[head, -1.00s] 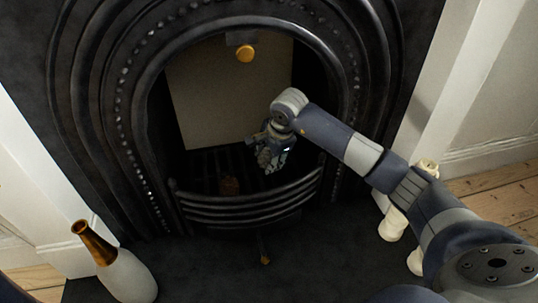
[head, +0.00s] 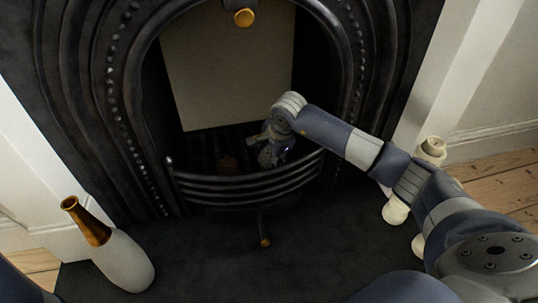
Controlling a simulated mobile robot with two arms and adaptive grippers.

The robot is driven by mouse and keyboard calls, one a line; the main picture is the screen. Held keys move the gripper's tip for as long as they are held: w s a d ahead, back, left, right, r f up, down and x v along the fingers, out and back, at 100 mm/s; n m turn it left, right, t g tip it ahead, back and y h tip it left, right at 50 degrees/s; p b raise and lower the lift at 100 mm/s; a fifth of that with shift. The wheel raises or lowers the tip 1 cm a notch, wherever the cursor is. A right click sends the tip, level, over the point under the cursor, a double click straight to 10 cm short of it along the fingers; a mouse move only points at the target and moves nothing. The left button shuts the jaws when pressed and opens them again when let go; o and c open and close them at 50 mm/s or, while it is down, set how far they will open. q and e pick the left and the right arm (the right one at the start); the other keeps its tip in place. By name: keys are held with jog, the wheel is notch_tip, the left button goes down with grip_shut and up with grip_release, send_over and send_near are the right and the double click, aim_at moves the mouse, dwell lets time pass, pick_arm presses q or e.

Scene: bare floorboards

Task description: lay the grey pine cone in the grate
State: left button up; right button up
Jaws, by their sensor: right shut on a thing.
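The grate (head: 247,187) is a black basket with curved front bars, low in the arched fireplace. My right gripper (head: 269,158) is inside the fireplace opening, just behind the grate's front rim and right of its middle. It is shut on the grey pine cone (head: 266,157), which is small and partly covered by the fingers. I cannot tell whether the cone touches the grate's bottom. My left gripper is not in view.
A pale bottle-shaped vase with a gold neck (head: 122,264) stands on the dark hearth at left. Cream candles (head: 396,209) stand at right, partly behind my arm. A gold knob (head: 244,17) hangs above.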

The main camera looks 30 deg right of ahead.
jog(key=shift+f+b, duration=0.3)
jog(key=shift+f, duration=0.2)
dwell(0.4)
jog(key=o, duration=0.9)
